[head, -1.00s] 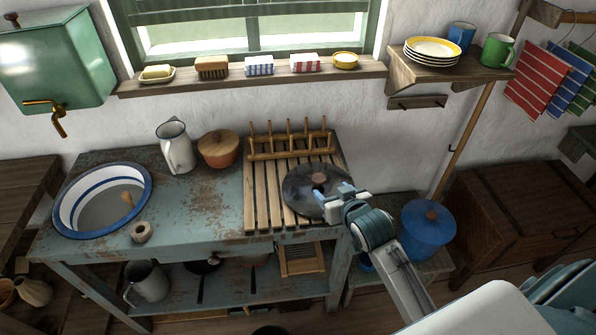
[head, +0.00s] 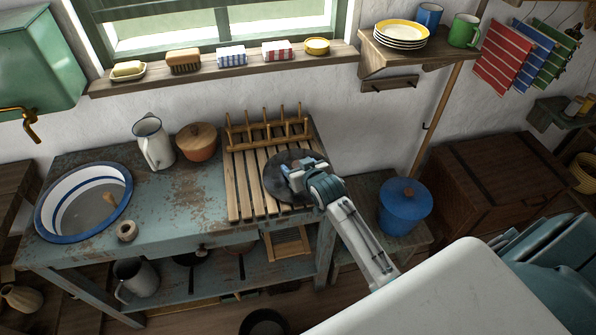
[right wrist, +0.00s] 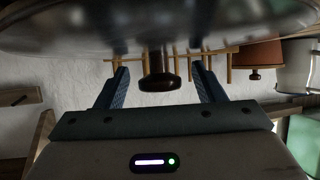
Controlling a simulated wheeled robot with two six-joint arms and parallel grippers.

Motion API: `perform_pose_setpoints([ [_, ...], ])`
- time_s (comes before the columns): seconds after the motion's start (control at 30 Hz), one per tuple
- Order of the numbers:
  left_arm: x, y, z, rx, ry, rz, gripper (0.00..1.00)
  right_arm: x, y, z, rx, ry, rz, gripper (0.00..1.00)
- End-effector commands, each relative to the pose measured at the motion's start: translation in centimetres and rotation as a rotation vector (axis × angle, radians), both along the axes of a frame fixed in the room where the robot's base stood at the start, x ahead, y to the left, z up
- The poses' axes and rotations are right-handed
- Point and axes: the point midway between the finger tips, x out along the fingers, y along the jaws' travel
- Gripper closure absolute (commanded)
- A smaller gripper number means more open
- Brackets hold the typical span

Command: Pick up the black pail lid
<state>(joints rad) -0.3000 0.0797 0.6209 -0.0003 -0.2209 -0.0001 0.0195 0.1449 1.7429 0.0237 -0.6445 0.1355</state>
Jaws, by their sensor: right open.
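The black pail lid (head: 275,182) is a dark, round, worn disc lying on the slatted wooden draining rack (head: 247,200) at the right of the blue bench. My right gripper (head: 298,172) is over the lid and hides its knob in the head view. In the right wrist view the underside-up picture shows the lid's broad face (right wrist: 80,38) across the top. Its dark knob (right wrist: 158,82) is between the two fingers of my right gripper (right wrist: 160,72), with gaps on both sides. The gripper is open. My left gripper is not in view.
Wooden pegs (head: 268,132) stand behind the lid. A blue lidded pail (head: 404,207) is right of the bench. A white basin (head: 50,212), a pitcher (head: 155,148) and an orange pot (head: 197,147) are to the left. A shelf with plates (head: 400,38) is above right.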

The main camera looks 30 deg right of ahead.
Motion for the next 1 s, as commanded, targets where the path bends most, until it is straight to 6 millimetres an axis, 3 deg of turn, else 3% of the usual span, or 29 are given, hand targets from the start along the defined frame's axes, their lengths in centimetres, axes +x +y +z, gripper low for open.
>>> perform_pose_setpoints([
  [0.27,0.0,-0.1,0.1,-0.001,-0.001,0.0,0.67,0.3,0.0,-0.2,0.0,0.001,0.0,0.37],
  [0.57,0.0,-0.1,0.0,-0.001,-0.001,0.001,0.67,0.3,0.0,-0.2,0.0,0.001,0.0,0.92],
  [1.0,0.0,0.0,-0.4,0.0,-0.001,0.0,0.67,0.4,0.0,0.9,-0.001,-0.004,0.0,0.92],
])
